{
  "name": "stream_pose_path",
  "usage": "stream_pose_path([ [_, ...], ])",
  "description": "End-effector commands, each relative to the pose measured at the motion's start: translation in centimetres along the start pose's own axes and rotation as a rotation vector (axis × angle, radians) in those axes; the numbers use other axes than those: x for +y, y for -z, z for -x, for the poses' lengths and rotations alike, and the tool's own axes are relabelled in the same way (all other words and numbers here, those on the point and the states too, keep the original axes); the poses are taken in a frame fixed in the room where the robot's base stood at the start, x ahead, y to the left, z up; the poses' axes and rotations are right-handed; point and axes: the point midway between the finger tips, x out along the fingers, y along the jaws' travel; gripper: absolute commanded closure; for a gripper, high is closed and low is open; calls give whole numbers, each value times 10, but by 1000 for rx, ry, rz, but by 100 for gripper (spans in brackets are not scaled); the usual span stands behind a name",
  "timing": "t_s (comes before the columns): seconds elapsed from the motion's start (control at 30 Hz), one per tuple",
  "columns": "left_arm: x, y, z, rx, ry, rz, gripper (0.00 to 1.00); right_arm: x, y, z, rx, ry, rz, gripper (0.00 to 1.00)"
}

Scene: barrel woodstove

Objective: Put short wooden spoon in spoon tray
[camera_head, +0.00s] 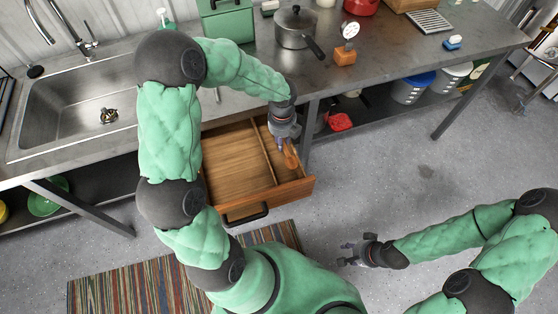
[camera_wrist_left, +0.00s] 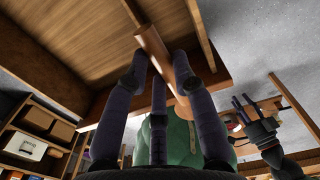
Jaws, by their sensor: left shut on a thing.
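My left gripper (camera_head: 286,142) is shut on the short wooden spoon (camera_head: 291,155), at the right side of the open wooden drawer (camera_head: 229,204). In the left wrist view the spoon (camera_wrist_left: 152,45) shows as a brown rod between the dark fingers (camera_wrist_left: 165,75). I cannot tell whether it touches the drawer. A divider (camera_head: 263,158) splits the drawer into a wide left compartment and a narrow right one. I see no separate spoon tray; the drawer's inside looks bare. My right gripper (camera_head: 352,253) is open and empty above the floor, apart from the drawer.
The metal counter holds a sink (camera_head: 85,90), a green box (camera_head: 226,22), a pot (camera_head: 296,28) and a gauge on an orange block (camera_head: 346,50). A black handle (camera_head: 246,215) is on the drawer front. A striped rug (camera_head: 130,280) lies below.

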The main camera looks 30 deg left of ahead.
Motion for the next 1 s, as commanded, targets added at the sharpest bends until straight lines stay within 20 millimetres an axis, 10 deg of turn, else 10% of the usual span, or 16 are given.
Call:
stream_pose_path([
  [0.4,1,2,-96,4,-3,0,96,14,1,-39,0,0,0,60],
  [1.0,1,3,-162,3,-2,0,96,24,2,-68,0,0,0,60],
])
